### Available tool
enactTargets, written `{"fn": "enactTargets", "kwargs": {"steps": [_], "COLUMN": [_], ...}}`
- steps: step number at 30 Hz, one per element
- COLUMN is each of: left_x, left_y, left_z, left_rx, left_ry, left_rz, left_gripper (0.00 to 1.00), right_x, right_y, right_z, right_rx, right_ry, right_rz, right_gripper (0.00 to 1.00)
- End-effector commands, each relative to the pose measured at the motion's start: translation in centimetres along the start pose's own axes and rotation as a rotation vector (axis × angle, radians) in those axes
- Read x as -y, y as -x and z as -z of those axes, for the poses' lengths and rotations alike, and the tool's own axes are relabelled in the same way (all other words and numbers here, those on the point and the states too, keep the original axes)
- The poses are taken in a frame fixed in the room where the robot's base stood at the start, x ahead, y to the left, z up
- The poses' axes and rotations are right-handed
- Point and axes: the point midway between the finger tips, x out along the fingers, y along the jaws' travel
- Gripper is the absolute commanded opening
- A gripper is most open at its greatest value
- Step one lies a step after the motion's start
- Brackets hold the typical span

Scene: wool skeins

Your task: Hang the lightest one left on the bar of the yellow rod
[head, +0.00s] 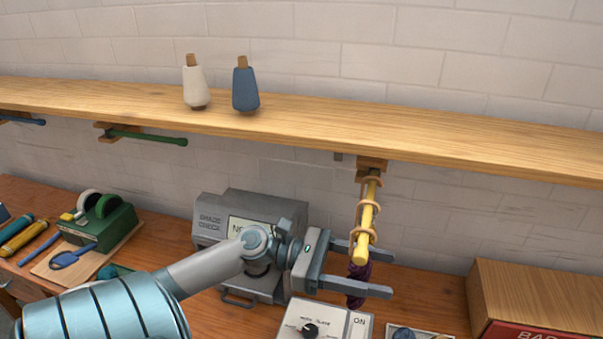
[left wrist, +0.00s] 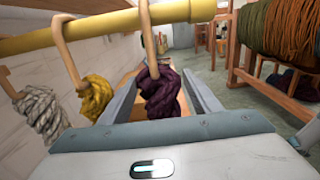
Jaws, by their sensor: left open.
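The yellow rod (head: 366,218) sticks out from under the shelf, with several wooden rings on it. In the left wrist view the yellow rod (left wrist: 105,32) runs across the top. A grey-white skein (left wrist: 38,108), a mustard skein (left wrist: 95,95) and a dark purple skein (left wrist: 162,95) hang from it on wooden loops. In the head view the purple skein (head: 357,299) shows partly behind my left gripper (head: 388,272). That gripper is open just below the rod's end, its fingers either side of the purple skein. The other two skeins are hidden in the head view. My right gripper is out of view.
A green rod (head: 150,137) and a blue rod (head: 28,119), both bare where visible, stick out from the shelf (head: 450,128). A white and a blue cone stand on it. A grey shade-check box (head: 215,212), a switch panel (head: 345,315) and a wooden box (head: 540,290) stand below.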

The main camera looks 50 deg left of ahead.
Motion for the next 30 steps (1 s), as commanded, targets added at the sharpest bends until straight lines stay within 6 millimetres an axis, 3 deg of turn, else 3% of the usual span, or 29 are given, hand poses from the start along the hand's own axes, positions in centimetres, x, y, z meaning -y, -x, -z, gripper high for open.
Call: {"fn": "enactTargets", "kwargs": {"steps": [8, 30], "left_x": [0.0, 0.0], "left_y": [3.1, 14.9], "left_z": [0.5, 0.3], "left_rx": [-0.003, -0.002], "left_ry": [0.002, 0.002], "left_rz": [-0.001, -0.001], "left_gripper": [0.57, 0.57], "right_x": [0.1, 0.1], "right_y": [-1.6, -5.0], "right_z": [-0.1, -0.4], "right_rx": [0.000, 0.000], "right_ry": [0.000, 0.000], "right_rz": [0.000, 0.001], "right_gripper": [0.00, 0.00]}}
